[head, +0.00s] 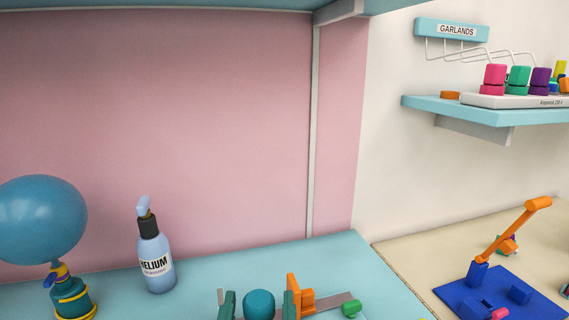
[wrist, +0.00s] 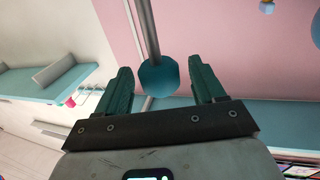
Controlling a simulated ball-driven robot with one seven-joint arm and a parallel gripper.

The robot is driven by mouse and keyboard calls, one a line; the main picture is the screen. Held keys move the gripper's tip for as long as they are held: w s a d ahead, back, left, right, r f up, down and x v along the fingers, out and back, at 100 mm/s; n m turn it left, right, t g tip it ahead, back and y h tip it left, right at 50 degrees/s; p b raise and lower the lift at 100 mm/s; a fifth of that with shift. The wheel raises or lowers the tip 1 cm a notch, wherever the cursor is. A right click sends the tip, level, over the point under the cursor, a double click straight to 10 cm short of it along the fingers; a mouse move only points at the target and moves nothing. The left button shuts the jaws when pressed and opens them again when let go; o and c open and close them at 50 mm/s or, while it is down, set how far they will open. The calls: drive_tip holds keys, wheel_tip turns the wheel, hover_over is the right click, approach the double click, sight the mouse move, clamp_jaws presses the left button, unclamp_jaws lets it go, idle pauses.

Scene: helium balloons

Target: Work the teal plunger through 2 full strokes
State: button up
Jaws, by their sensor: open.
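The teal plunger knob (head: 259,303) shows at the bottom edge of the head view. In the wrist view the teal knob (wrist: 159,76) sits at the end of a grey rod (wrist: 148,28). My gripper (wrist: 160,64) is open, with one dark green finger on each side of the knob. Gaps show between the knob and both fingers in the wrist view. In the head view the fingers of my gripper (head: 259,293) also flank the knob. The plunger's lower part is cut off in the head view.
A blue balloon (head: 40,220) sits on a teal nozzle (head: 70,298) at left. An orange piece (head: 297,296) is close right of my gripper. A blue base (head: 500,300) with an orange lever (head: 515,229) lies farther right.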

drive_tip(key=s, duration=0.8)
drive_tip(key=shift+b, duration=0.35)
drive_tip(key=shift+d, duration=0.1)
idle(0.4)
